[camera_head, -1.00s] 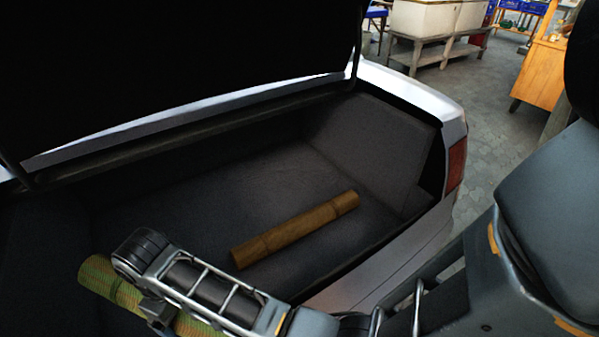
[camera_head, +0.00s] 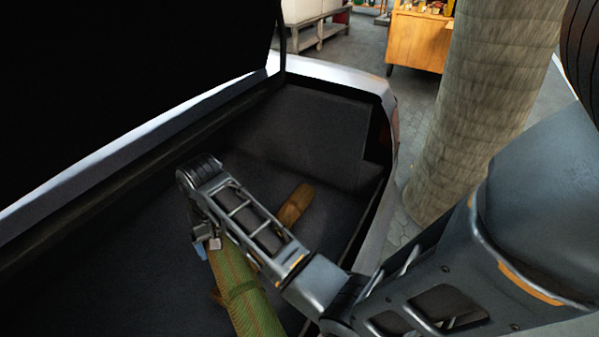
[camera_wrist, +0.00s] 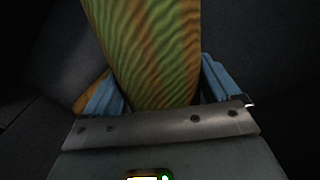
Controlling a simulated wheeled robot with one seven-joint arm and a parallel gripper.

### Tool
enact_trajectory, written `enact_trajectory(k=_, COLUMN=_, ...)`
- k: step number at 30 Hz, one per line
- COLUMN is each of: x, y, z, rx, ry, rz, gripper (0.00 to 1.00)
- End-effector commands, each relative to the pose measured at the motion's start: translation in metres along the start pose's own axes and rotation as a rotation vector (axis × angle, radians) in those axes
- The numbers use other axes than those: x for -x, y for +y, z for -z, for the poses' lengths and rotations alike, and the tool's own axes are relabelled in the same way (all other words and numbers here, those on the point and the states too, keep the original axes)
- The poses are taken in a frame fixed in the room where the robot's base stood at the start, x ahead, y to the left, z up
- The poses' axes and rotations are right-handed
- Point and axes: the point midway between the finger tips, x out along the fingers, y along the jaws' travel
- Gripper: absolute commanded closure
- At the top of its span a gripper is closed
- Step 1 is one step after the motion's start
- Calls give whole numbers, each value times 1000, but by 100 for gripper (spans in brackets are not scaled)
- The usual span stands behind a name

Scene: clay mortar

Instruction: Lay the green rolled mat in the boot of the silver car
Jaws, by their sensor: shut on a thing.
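My gripper (camera_wrist: 160,95) is shut on the green rolled mat (camera_head: 242,292), which has orange-brown stripes. In the head view the mat slants from my gripper (camera_head: 205,243) down to the lower edge of the picture, where its near end is cut off. In the wrist view the mat (camera_wrist: 150,50) stands between the blue fingers. The mat is over the open boot (camera_head: 290,130) of the silver car (camera_head: 335,73); I cannot tell whether it touches the boot floor.
A brown roll (camera_head: 296,204) lies on the boot floor, partly hidden behind my arm and the mat. The dark raised lid (camera_head: 120,80) is at the upper left. A thick round column (camera_head: 480,100) stands right of the car. A wooden cabinet (camera_head: 418,42) is beyond.

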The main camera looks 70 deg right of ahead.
Motion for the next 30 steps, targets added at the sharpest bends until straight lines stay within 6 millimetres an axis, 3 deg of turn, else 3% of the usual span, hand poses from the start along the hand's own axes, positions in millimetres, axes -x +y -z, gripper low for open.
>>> enact_trajectory(k=1, x=11, y=22, z=9, rx=-92, ry=3, rz=1, gripper=65)
enact_trajectory(k=6, x=33, y=86, z=26, rx=-381, ry=4, rz=1, gripper=65)
enact_trajectory(k=15, x=66, y=191, z=32, rx=-844, ry=4, rz=-2, gripper=65)
enact_trajectory(k=21, x=76, y=228, z=28, rx=-1010, ry=4, rz=-3, gripper=65)
enact_trajectory(k=30, x=66, y=237, z=26, rx=-1050, ry=2, rz=-5, gripper=65)
